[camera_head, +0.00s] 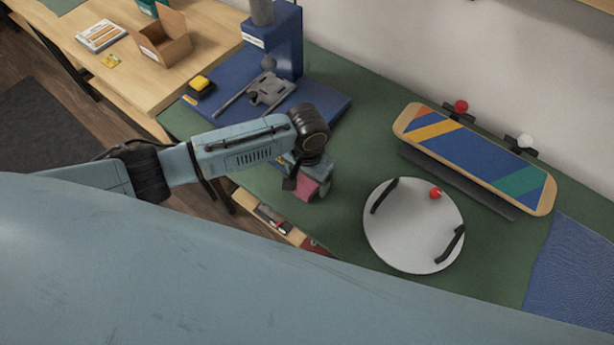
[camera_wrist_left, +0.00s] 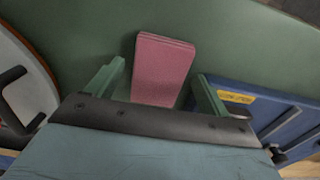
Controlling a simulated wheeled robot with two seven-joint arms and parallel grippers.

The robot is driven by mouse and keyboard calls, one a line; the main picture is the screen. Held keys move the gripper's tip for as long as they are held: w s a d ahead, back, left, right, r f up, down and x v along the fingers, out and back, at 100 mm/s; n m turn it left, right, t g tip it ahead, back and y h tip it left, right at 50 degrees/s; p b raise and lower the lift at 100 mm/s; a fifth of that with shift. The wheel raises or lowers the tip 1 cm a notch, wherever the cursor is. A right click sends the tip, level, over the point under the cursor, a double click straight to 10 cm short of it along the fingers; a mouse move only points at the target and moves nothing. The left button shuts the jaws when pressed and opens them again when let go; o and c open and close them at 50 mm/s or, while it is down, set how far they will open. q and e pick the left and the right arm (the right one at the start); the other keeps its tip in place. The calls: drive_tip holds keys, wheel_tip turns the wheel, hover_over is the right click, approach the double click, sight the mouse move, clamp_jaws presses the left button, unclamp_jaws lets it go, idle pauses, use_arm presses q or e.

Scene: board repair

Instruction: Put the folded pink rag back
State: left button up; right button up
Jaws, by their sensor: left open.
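The folded pink rag (camera_head: 304,188) lies on the green bench top, partly hidden by my left gripper in the head view. In the left wrist view the rag (camera_wrist_left: 162,70) is a layered pink block. My left gripper (camera_wrist_left: 155,85) is open, with one green finger on each side of the rag and green surface showing between them and it. In the head view the left gripper (camera_head: 307,187) points down over the rag near the bench's front edge. Whether the fingers touch the rag I cannot tell. My right gripper is not in view.
A round white plate (camera_head: 405,245) with two black handles and a red ball lies to the right. A striped skateboard deck (camera_head: 475,158) stands behind it. A blue press (camera_head: 277,45) with its base is at the back left. An open drawer (camera_head: 268,217) is below the front edge.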

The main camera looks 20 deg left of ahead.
sight(307, 181)
use_arm(q)
wheel_tip(307, 181, up, 12)
drive_tip(key=p, duration=0.2)
drive_tip(key=shift+d+f, duration=0.1)
drive_tip(key=shift+f, duration=0.05)
